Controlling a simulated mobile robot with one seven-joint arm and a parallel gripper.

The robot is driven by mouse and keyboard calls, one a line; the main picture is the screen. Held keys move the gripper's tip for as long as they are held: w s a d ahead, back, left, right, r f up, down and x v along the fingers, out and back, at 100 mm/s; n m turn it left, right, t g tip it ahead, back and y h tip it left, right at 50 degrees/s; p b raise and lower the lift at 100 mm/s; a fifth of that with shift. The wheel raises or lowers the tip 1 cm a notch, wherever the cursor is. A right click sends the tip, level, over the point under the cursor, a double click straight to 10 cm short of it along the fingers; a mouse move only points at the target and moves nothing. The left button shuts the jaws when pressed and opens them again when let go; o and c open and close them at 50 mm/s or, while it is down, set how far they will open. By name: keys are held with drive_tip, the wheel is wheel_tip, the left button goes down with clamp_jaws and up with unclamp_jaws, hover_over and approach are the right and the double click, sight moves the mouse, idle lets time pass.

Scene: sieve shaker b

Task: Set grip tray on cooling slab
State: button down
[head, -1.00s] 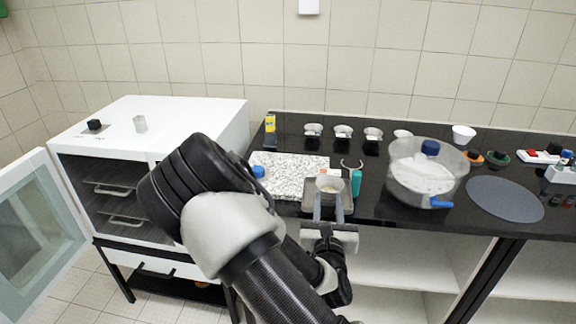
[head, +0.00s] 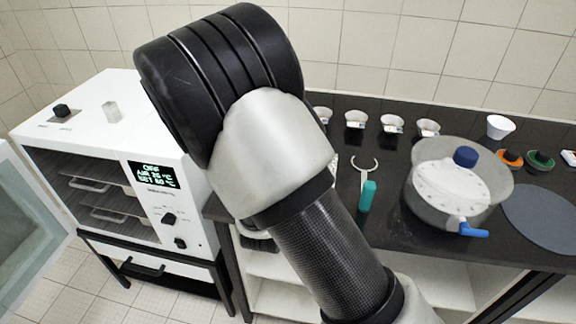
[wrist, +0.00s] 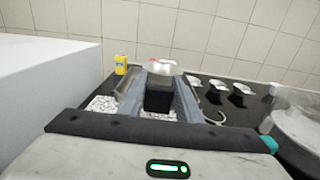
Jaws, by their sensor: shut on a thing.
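In the wrist view my gripper (wrist: 160,86) is shut on a dark grip block (wrist: 158,101) between its fingers. A brownish metal tray (wrist: 127,80) lies just beyond the fingertips, with a pale round cup (wrist: 160,67) on it. The fingers hide much of the tray. The speckled white cooling slab (wrist: 101,103) shows below the tray on the left, and between and beside the fingers. I cannot tell whether tray and slab touch. In the head view my arm hides the gripper, the tray and nearly all of the slab.
A white oven (head: 110,120) with its door open stands left; its side is close in the wrist view. A yellow box (wrist: 121,64) stands behind the slab.

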wheel_tip(320, 180, down, 9)
drive_tip(key=shift+s+f+b, duration=0.1)
drive_tip(key=shift+f+b, duration=0.05)
drive_tip(key=shift+b, duration=0.45)
drive_tip(key=shift+f, duration=0.15)
drive_tip(key=c, duration=1.3)
unclamp_jaws()
